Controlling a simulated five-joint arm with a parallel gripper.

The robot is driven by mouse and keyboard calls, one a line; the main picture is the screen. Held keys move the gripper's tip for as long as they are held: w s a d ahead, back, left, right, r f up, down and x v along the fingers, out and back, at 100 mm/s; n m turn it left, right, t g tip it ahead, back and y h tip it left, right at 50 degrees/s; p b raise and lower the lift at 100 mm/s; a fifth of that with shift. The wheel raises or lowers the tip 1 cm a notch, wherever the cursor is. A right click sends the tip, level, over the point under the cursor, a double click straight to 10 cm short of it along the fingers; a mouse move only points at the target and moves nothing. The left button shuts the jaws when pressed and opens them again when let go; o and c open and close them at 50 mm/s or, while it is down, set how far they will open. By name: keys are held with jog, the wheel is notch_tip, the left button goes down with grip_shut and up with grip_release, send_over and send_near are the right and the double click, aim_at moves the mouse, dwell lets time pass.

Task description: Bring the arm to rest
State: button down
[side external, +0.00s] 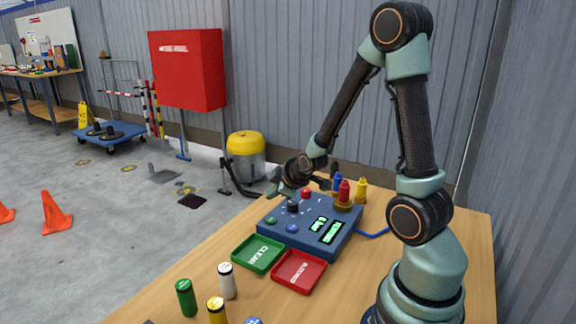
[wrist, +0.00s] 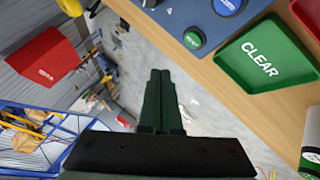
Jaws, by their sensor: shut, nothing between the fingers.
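My gripper (side external: 272,190) is at the far left edge of the blue control box (side external: 310,228) on the wooden table. In the wrist view its two dark green fingers (wrist: 160,74) are together with nothing between them. They point past the table edge, with the grey floor behind them. In the side view my arm is bent, its upper link raised and its forearm sloping down to the left. Whether the fingers touch the box is hard to tell.
A green CLEAR tray (side external: 258,254) and a red tray (side external: 299,270) lie before the box. Green (side external: 186,298), white (side external: 227,281) and yellow (side external: 216,309) cylinders stand at the front. Red (side external: 344,192), blue and yellow bottles stand behind. The table's right side is clear.

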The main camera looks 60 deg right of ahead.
jog(key=s+a+r+m+g+y, duration=0.1)
jog(key=s+a+r+m+y, duration=0.1)
jog(key=s+a+r, duration=0.3)
jog(key=s+a+r+m+g+y, duration=0.1)
jog(key=s+a+r+m, duration=0.2)
jog(key=s+a+r, duration=0.3)
jog(key=a+r, duration=0.3)
jog(key=a, duration=0.3)
jog(key=shift+s+a+g+y, duration=0.15)
jog(key=shift+a+g+y, duration=0.1)
jog(key=shift+g+y, duration=0.15)
